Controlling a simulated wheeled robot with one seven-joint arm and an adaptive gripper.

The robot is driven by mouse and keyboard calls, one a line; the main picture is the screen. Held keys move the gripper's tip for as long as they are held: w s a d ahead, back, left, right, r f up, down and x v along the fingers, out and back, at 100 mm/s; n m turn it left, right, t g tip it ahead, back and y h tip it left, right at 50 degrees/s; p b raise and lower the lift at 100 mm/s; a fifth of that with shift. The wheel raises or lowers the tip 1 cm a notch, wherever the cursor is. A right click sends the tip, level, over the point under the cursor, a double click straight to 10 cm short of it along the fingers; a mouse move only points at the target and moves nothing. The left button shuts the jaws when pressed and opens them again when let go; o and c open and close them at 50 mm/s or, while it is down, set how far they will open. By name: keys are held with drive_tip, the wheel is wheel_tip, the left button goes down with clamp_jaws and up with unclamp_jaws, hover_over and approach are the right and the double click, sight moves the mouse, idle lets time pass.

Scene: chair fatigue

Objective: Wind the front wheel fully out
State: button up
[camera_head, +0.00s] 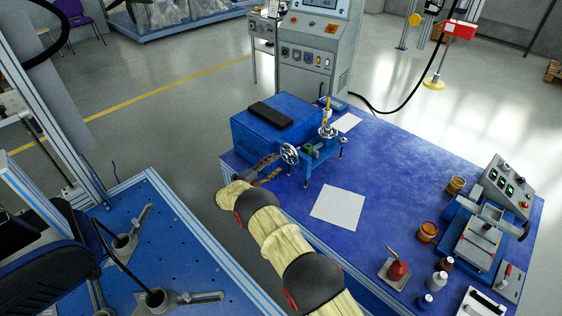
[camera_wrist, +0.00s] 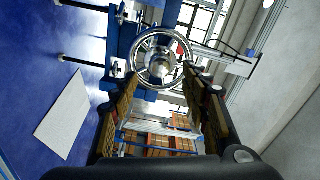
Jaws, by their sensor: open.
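The front wheel (camera_head: 290,153) is a shiny metal handwheel on the near side of a small blue fixture (camera_head: 318,157) on the blue bench. In the wrist view the front wheel (camera_wrist: 141,43) is face-on, with its rim, spokes and hub showing. My gripper (camera_head: 269,169) is just left of and below the wheel in the head view. In the wrist view my gripper (camera_wrist: 160,80) is open, with one finger on each side below the wheel's hub. The fingertips are close to the lower rim; I cannot tell whether they touch it. Nothing is held.
A blue box (camera_head: 262,132) with a dark pad stands left of the fixture. A second, flat handwheel (camera_head: 328,131) sits on the fixture's top. A white sheet (camera_head: 339,207) lies on the bench in front. Jars, bottles and a control box (camera_head: 507,186) stand at the right.

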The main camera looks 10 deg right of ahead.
drive_tip(key=v, duration=0.6)
drive_tip(key=shift+s+a, duration=0.2)
drive_tip(key=shift+a, duration=0.05)
drive_tip(key=shift+f, duration=0.1)
